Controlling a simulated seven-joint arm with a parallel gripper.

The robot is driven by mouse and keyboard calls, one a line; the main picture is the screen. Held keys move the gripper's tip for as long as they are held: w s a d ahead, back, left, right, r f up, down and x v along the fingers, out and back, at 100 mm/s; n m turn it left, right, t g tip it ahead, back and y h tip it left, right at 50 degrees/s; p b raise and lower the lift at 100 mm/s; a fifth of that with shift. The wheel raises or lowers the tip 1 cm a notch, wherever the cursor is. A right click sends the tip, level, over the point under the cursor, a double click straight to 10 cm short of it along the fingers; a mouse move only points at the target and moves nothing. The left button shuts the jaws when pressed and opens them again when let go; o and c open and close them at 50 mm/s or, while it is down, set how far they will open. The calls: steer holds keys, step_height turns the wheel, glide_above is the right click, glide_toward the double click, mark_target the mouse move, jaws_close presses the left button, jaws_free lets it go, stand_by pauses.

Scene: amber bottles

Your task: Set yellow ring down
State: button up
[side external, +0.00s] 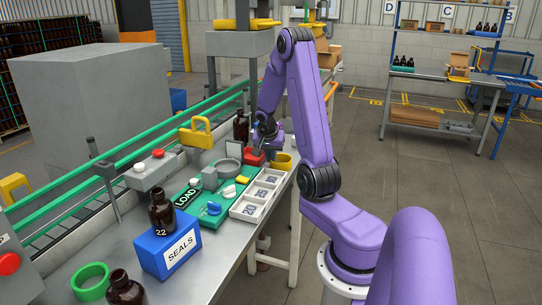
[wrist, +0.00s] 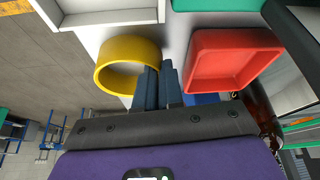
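The yellow ring (side external: 284,161) is at the far right edge of the bench in the side view, just right of a small red tray (side external: 254,158). In the wrist view the ring (wrist: 102,75) is left of my gripper (wrist: 158,84), and the red tray (wrist: 238,40) is to the right. The two dark fingers are close together, with the ring's near wall between them. Part of that wall is hidden by the fingers. The ring overlaps the bench edge in the wrist view; I cannot tell its exact height above the bench.
A white tray (side external: 259,211) with numbered compartments lies in front of the ring. A green LOAD board (side external: 213,201) with small pieces is left of it. A dark bottle (side external: 241,127) stands behind the red tray. The floor (wrist: 60,75) lies open beyond the bench edge.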

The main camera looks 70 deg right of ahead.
steer(key=o, duration=0.3)
steer(key=shift+r, duration=0.1)
steer(key=shift+r, duration=0.3)
steer(key=w+v, duration=0.1)
steer(key=v, duration=1)
steer(key=w+a+f+n+t+y, duration=0.1)
steer(key=w+a+n+t+y, duration=0.15)
steer(key=a+n, duration=1.65)
steer(key=s+a+f+n+g+y, duration=0.2)
steer(key=s+a+n, duration=0.7)
steer(key=s+a, duration=0.9)
steer(key=shift+s+n+g, duration=0.4)
steer(key=shift+s+g, duration=0.05)
steer(key=shift+s, duration=0.45)
